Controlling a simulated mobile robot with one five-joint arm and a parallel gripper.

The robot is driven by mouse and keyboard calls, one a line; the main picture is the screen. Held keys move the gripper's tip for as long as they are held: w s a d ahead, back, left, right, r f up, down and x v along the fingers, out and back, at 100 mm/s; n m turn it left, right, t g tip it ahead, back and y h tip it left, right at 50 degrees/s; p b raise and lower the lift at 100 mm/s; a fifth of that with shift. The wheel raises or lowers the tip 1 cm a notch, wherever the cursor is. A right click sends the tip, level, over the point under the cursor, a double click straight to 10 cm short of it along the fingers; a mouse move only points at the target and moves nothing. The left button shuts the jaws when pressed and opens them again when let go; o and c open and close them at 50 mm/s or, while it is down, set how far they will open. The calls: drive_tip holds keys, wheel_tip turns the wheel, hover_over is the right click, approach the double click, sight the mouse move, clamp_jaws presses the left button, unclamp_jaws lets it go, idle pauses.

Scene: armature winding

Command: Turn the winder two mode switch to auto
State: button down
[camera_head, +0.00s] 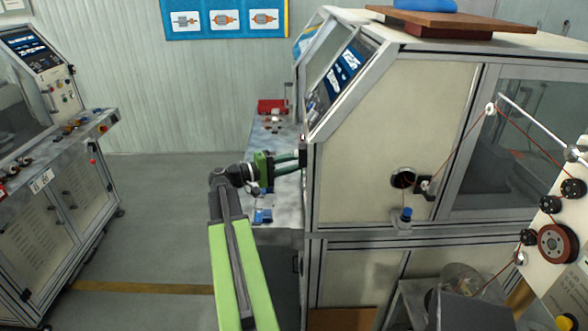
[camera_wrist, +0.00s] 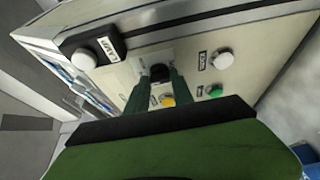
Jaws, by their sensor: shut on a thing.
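The mode switch (camera_wrist: 157,70) is a dark knob on the pale control panel (camera_wrist: 130,70) in the wrist view. My gripper (camera_wrist: 158,84) reaches the panel with its two green fingers on either side of the knob, shut on it. The fingers cover part of the knob, and I cannot tell which way it points. In the head view my gripper (camera_head: 301,160) meets the front of the large cream winder (camera_head: 365,150) on the right. The switch itself is hidden there.
Near the switch are a yellow button (camera_wrist: 168,100), a green button (camera_wrist: 215,91), a white button (camera_wrist: 223,60) and a white knob-like part (camera_wrist: 84,61). A work surface (camera_head: 285,205) lies below my gripper. Another machine (camera_head: 45,190) stands left, with clear floor between.

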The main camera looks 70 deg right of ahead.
drive_tip(key=m+g+b, duration=0.1)
drive_tip(key=m+b, duration=0.1)
drive_tip(key=m, duration=0.1)
drive_tip(key=m+g+b, duration=0.1)
drive_tip(key=m+b, duration=0.1)
drive_tip(key=m, duration=0.1)
drive_tip(key=f+m+g+b, duration=0.1)
drive_tip(key=m+b, duration=0.1)
drive_tip(key=m, duration=0.1)
drive_tip(key=shift+w+d+g, duration=0.1)
drive_tip(key=shift+g, duration=0.2)
drive_tip(key=shift+m, duration=0.6)
drive_tip(key=c, duration=1.1)
unclamp_jaws()
drive_tip(key=shift+r, duration=0.1)
drive_tip(key=b+v, duration=0.5)
drive_tip(key=v, duration=1.2)
drive_tip(key=shift+f, duration=0.3)
drive_tip(key=shift+w, duration=0.15)
